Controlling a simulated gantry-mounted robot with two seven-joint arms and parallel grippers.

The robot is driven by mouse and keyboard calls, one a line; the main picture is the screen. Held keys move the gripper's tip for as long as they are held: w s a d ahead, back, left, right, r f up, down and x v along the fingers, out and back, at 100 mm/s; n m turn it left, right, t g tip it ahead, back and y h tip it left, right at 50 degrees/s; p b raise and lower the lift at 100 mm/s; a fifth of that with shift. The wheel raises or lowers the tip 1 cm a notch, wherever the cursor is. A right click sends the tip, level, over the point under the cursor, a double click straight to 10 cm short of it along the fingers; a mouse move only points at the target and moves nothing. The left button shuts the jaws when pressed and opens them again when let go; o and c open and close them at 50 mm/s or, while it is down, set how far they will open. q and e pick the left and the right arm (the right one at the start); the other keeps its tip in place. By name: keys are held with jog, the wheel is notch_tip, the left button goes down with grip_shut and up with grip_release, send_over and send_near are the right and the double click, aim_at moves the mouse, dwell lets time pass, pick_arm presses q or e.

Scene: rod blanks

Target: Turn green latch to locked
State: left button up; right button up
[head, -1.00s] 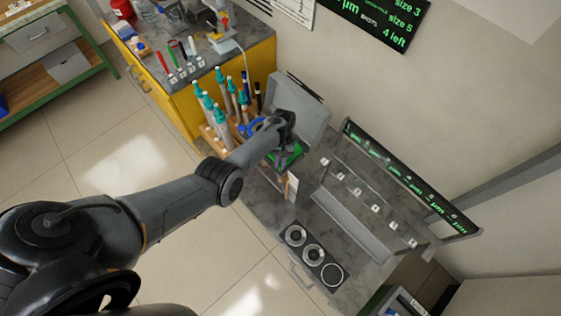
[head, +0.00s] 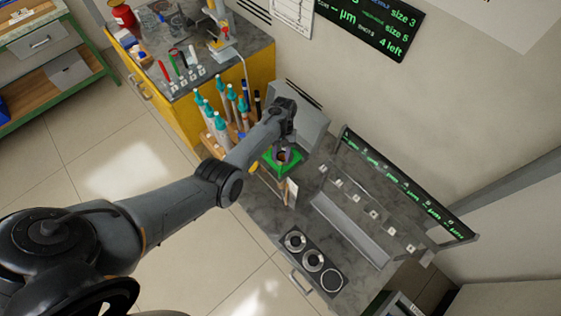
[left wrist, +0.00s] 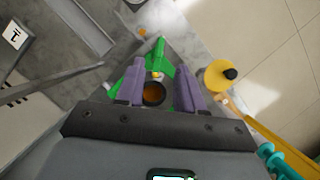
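The green latch (left wrist: 156,56) shows in the left wrist view just ahead of my left gripper (left wrist: 158,68). Its green arms reach toward both fingertips; I cannot tell whether they touch. My left gripper's two purple fingers stand apart, with a dark round opening, orange inside, visible between them. In the head view, a green fixture (head: 268,166) sits on the counter under my left gripper (head: 284,153), which partly hides it. I cannot make out the latch's setting. My right gripper is not in view.
A grey housing (head: 312,128) stands behind my left wrist. A rack with teal-topped rods (head: 214,118) stands left of it. A grey slotted rack (head: 350,225) and a plate with round wells (head: 313,261) lie to the right. A yellow round part (left wrist: 219,75) is beside the right finger.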

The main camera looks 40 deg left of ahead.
pick_arm(q)
jog(key=shift+v, duration=1.7)
jog(key=shift+f, duration=0.1)
